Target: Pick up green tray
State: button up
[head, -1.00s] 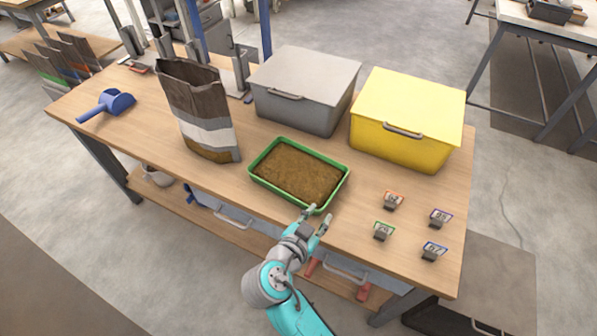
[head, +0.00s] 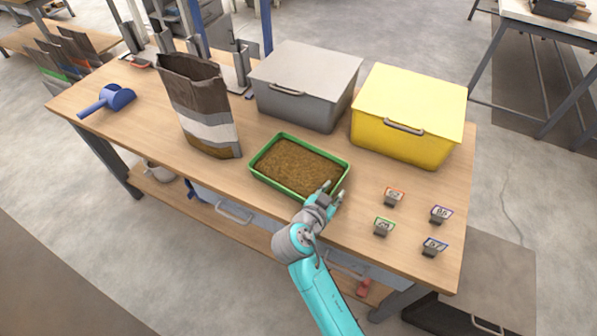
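The green tray (head: 267,183) lies flat on the wooden table, filled with brown pellets (head: 297,167). My gripper (head: 334,190) is at the tray's front right corner, with its fingers pointing up and to the right in the picture. Its two fingertips show a gap between them, near the tray's right rim. I cannot tell whether either finger touches the rim. My gripper and wrist hide the tray's near right corner.
A brown and white bag (head: 203,110) stands left of the tray. A grey bin (head: 305,85) and a yellow bin (head: 410,112) stand behind it. Several small number tags (head: 383,227) stand at the right. A blue scoop (head: 108,100) lies far left. The table's front edge is close.

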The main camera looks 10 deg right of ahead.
grip_shut()
jog(key=shift+r, duration=0.1)
